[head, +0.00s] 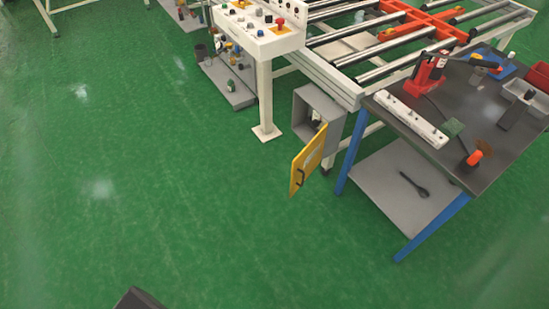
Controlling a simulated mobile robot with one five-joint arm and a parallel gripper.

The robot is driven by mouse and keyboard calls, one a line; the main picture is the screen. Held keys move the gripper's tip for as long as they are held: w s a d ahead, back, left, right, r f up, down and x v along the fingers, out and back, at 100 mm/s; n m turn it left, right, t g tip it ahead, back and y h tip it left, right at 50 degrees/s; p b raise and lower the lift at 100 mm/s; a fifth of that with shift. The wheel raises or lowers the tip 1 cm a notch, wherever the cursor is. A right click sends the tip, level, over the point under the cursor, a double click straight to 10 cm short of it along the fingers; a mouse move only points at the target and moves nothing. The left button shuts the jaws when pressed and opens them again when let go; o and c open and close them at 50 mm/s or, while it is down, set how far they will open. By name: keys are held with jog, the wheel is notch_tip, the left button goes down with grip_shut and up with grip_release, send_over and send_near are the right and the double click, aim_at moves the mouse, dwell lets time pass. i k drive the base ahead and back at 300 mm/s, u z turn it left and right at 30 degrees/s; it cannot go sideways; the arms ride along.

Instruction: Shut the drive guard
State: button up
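The drive guard (307,160) is a yellow panel with a dark handle and a pale window. It stands swung open, out from the front of a grey box (330,108) under the roller conveyor frame. The box's opening shows, with dark parts inside. The guard's free edge points toward the lower left, over the green floor. My gripper is not seen in the head view. Only a dark corner shows at the bottom edge, and I cannot tell which part it is.
A blue-legged workbench (470,165) with tools and a lower shelf stands close to the right of the box. A white control console (262,35) on a post stands to the left. A grey platform (230,85) is behind the post. The green floor in front is clear.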

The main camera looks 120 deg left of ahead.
aim_at(308, 159)
jog(key=u, duration=1.2)
jog(key=k, duration=0.2)
jog(key=u, duration=2.45)
jog(key=k, duration=0.65)
jog(key=z, duration=0.25)
jog(key=i, duration=1.65)
jog(key=u, duration=1.7)
jog(key=k, duration=0.25)
jog(key=u, duration=0.65)
